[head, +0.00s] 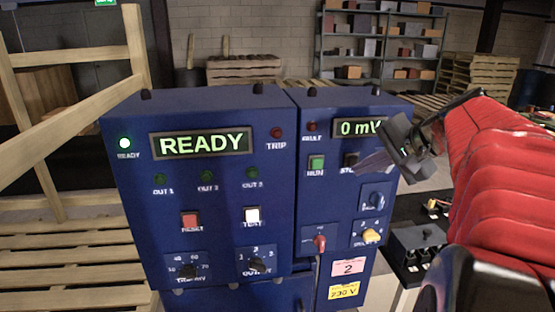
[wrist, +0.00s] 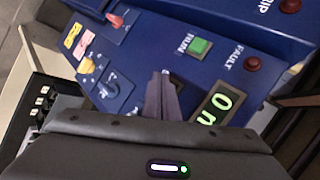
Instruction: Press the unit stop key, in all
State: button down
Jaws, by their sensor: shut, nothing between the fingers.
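The stop key (head: 350,158) is a small dark key on the right-hand blue unit, right of the green RUN key (head: 316,162) and below the "0 mV" display (head: 358,128). Its label is partly covered by my fingers in the head view. My gripper (head: 362,166) is shut and empty, its fingertips pointing left at the stop key's right edge. I cannot tell whether they touch it. In the wrist view the closed fingers (wrist: 164,76) point at the panel beside the green RUN key (wrist: 200,47), and the stop key is hidden behind them.
The left blue unit has a READY display (head: 201,142), a red RESET key (head: 191,222) and a white TEST key (head: 252,215). Below my fingers are a red switch (head: 320,243) and a yellow knob (head: 371,235). A wooden pallet (head: 70,265) is at left.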

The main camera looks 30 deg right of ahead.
jog(key=shift+w+d, duration=0.25)
jog(key=shift+w, duration=0.6)
dwell(1.1)
jog(key=shift+s, duration=0.1)
jog(key=shift+s+a, duration=0.25)
jog(key=shift+s, duration=0.55)
jog(key=shift+s, duration=0.1)
jog(key=s, duration=0.2)
jog(key=s+a, duration=0.1)
jog(key=s, duration=0.1)
jog(key=shift+s+a, duration=0.2)
jog(key=shift+s, duration=0.1)
dwell(0.3)
dwell(0.5)
